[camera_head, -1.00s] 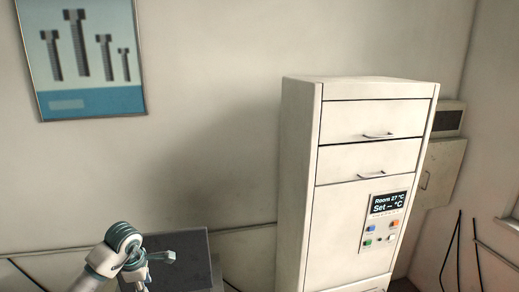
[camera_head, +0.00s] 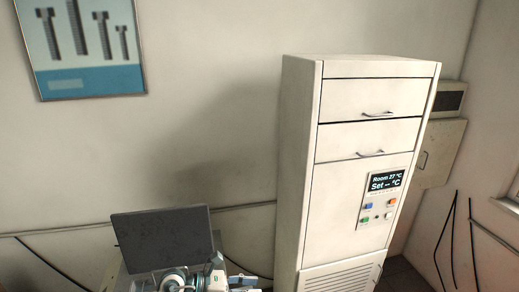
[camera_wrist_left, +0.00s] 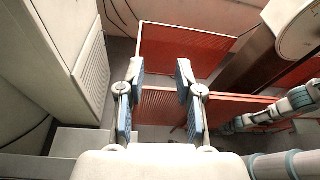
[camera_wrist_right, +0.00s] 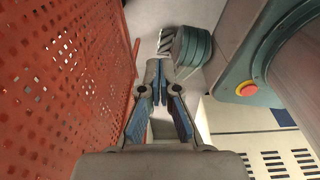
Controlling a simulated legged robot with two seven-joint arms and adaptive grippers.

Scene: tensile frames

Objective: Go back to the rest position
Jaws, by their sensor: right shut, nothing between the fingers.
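My left gripper (camera_wrist_left: 160,68) is open in the left wrist view, with nothing between its blue-padded fingers. My right gripper (camera_wrist_right: 157,66) is shut and empty in the right wrist view, its fingertips together. In the head view, part of my arm shows low at the bottom edge, in front of a dark panel (camera_head: 163,239); no clear fingertips show there.
A tall white cabinet (camera_head: 305,160) with two drawers and a control panel (camera_head: 381,200) stands ahead. A red perforated panel (camera_wrist_right: 70,80) is close left of my right gripper. Red panels (camera_wrist_left: 182,50) lie beyond my left gripper. A red button (camera_wrist_right: 246,89) shows at right.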

